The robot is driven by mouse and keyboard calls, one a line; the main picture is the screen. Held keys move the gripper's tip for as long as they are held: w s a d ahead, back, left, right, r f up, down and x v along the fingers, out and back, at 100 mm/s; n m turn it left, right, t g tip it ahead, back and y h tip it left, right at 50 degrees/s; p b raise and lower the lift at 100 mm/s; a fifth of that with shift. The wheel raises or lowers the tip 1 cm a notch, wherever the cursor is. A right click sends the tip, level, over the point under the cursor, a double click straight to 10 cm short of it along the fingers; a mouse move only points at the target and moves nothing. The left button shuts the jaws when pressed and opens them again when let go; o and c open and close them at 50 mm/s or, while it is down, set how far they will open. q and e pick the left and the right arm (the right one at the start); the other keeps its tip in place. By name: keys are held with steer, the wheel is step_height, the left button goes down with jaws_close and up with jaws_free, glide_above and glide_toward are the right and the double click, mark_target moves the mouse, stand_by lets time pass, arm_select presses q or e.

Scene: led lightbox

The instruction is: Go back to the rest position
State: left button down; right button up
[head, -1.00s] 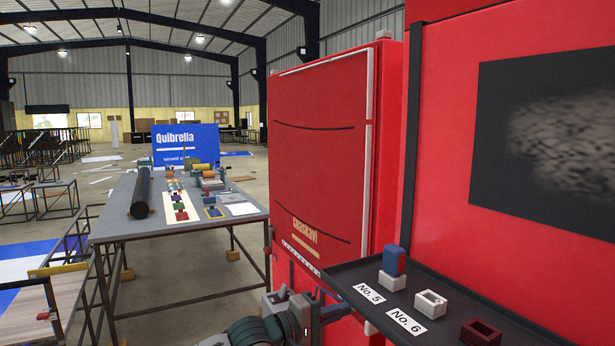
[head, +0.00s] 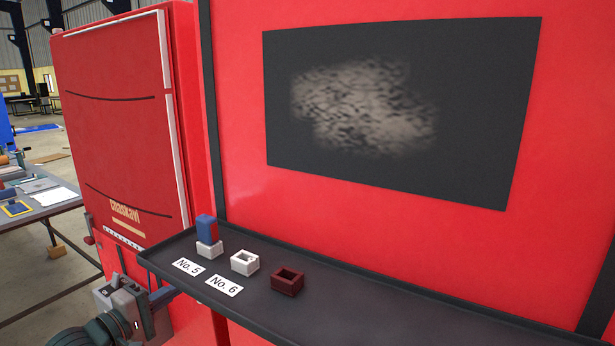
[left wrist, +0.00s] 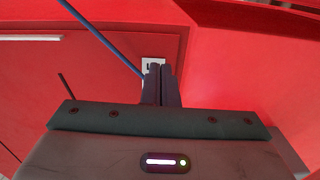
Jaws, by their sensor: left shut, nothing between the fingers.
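My left gripper (head: 163,296) shows at the lower left of the head view, in front of the red cabinet and beside the left end of the dark shelf. In the left wrist view its two dark fingers (left wrist: 160,72) are closed together with nothing between them, pointing toward a red surface. The gripper appears apart from the objects on the shelf. My right gripper is out of view.
The dark shelf (head: 390,318) holds a blue-and-red block (head: 207,230) upright in a white holder, an empty white holder (head: 245,262) and a dark red holder (head: 288,282). Labels No. 5 (head: 188,266) and No. 6 (head: 224,286) lie in front. A grey table (head: 45,215) stands at left.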

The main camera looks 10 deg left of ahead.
arm_select(q)
steer(key=s+d+f+m+g+y, duration=0.25)
steer(key=s+f, duration=0.25)
steer(key=f, duration=0.4)
steer(key=s+d+f+m+g+y, duration=0.2)
steer(key=s+d+f+m+g, duration=0.15)
steer(key=s+f, duration=0.4)
steer(key=s+d+f+m+g+y, duration=0.15)
steer(key=s+f+m+g, duration=0.3)
steer(key=s, duration=0.45)
steer(key=s+d+f+m+g+y, duration=0.1)
steer(key=s+d+f+m+g, duration=0.25)
steer(key=s+f, duration=0.4)
steer(key=s+a+f+b, duration=0.1)
steer(key=a+f+b, duration=0.1)
steer(key=f, duration=1.4)
steer(key=a+f+b, duration=0.1)
steer(key=a+f, duration=0.1)
steer(key=f, duration=1.3)
steer(key=s+f+b, duration=0.1)
steer(key=s+f, duration=0.8)
steer(key=f, duration=0.2)
steer(key=s+a+f+g+b, duration=0.1)
steer(key=s+f+b, duration=0.1)
steer(key=s+f, duration=0.8)
step_height(320, 180, down, 2)
steer(key=shift+f, duration=0.25)
